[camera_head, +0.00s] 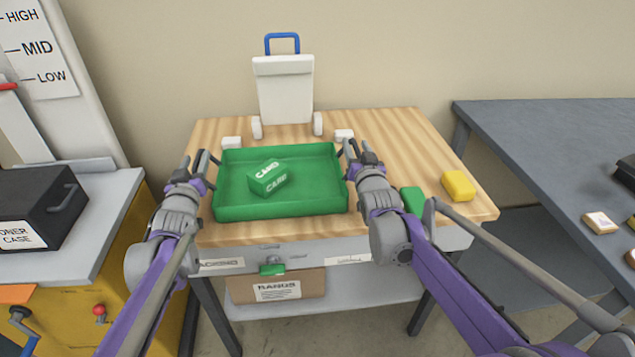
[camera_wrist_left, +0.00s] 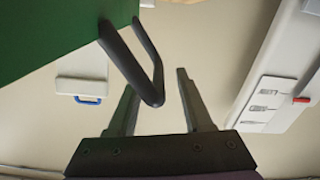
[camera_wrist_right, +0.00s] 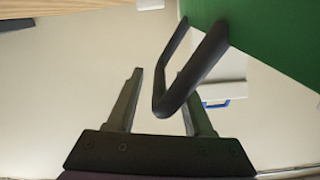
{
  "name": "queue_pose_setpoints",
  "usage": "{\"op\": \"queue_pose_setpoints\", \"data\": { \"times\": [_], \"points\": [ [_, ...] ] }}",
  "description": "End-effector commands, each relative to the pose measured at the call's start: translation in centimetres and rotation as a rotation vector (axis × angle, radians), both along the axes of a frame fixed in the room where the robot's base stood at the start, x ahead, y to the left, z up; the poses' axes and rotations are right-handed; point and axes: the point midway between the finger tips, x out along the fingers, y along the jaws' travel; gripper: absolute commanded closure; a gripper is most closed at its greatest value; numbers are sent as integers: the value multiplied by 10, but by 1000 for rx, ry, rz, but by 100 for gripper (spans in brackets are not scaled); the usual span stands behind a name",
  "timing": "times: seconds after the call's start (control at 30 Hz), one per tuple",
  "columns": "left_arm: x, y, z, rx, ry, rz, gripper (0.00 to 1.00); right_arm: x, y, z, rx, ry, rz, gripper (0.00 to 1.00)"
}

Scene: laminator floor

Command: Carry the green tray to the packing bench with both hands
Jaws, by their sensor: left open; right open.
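The green tray (camera_head: 283,208) rests on a wooden-topped table, with a green box marked CARD (camera_head: 268,177) inside it. A dark bent handle is on each side of the tray. My left gripper (camera_head: 206,160) is at the tray's left side; in the left wrist view the handle (camera_wrist_left: 138,62) reaches between its open fingers (camera_wrist_left: 155,85). My right gripper (camera_head: 355,150) is at the right side; in the right wrist view the other handle (camera_wrist_right: 190,75) reaches between its open fingers (camera_wrist_right: 160,85). Neither gripper is closed on a handle.
A blue-grey table (camera_head: 540,140) stands right. A black case (camera_head: 40,205) sits on the left cabinet.

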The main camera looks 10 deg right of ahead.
Motion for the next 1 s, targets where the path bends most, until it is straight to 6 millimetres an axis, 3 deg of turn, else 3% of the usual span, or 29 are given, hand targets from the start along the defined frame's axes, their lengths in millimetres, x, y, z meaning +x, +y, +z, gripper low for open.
{"op": "queue_pose_setpoints", "data": {
  "times": [0.17, 0.27, 0.7, 1.0],
  "points": [
    [-5, -1, 0, -1, 0, -1, 50, 0, 1, 0, 0, 0, 1, 48],
    [-18, 0, 1, -1, 0, -1, 50, 0, 1, 0, 1, 0, 2, 48],
    [-104, 3, 1, 0, 0, 1, 50, 0, 2, 0, 1, 0, 2, 48],
    [-121, 4, 1, 0, 0, 0, 50, -9, 2, 0, 1, 0, 2, 48]
  ]
}}
